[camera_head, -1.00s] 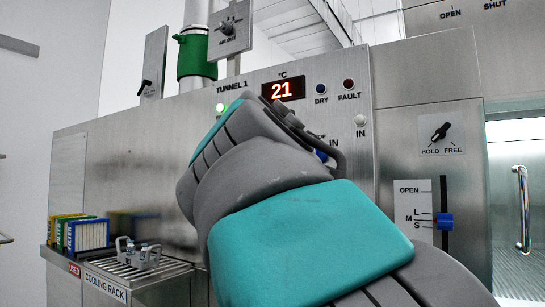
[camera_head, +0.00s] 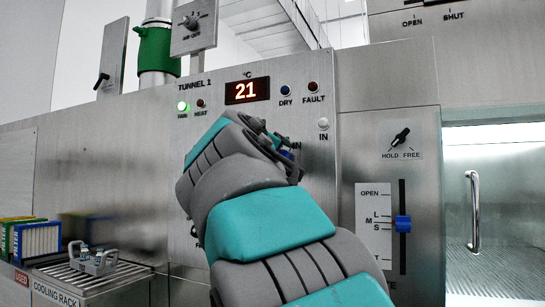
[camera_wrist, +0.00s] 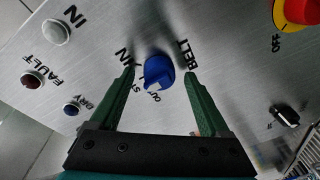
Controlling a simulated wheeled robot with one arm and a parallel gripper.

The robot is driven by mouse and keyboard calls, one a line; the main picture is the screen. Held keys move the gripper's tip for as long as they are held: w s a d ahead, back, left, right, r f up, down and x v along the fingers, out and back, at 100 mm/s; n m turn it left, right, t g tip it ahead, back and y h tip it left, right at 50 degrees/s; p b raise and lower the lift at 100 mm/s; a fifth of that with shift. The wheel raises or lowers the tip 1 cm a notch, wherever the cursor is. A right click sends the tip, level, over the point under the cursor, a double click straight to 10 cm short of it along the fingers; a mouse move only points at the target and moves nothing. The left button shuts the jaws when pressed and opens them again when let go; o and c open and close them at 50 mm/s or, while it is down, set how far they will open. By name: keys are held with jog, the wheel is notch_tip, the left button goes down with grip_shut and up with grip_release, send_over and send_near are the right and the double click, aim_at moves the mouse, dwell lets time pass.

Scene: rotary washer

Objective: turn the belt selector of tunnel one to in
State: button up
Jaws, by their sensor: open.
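The belt selector is a blue knob (camera_wrist: 158,72) on the steel panel, with the labels BELT, IN and OUT around it in the wrist view. That view is turned, so the labels read slantwise. A pale mark shows on the knob's lower end, but I cannot tell surely which label it faces. My gripper (camera_wrist: 160,76) is open, with one green finger on each side of the knob. I see no clear contact. In the head view, the knob (camera_head: 288,154) is mostly hidden behind my wrist, as are my fingers.
The tunnel 1 panel has a red 21 display (camera_head: 247,91), a DRY lamp (camera_head: 286,90), a FAULT lamp (camera_head: 313,87) and a white IN lamp (camera_head: 323,124). A red-and-yellow switch (camera_wrist: 298,12) is near the gripper. A blue slider (camera_head: 403,224) is at right, a cooling rack (camera_head: 62,277) at left.

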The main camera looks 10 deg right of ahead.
grip_shut()
dwell(0.5)
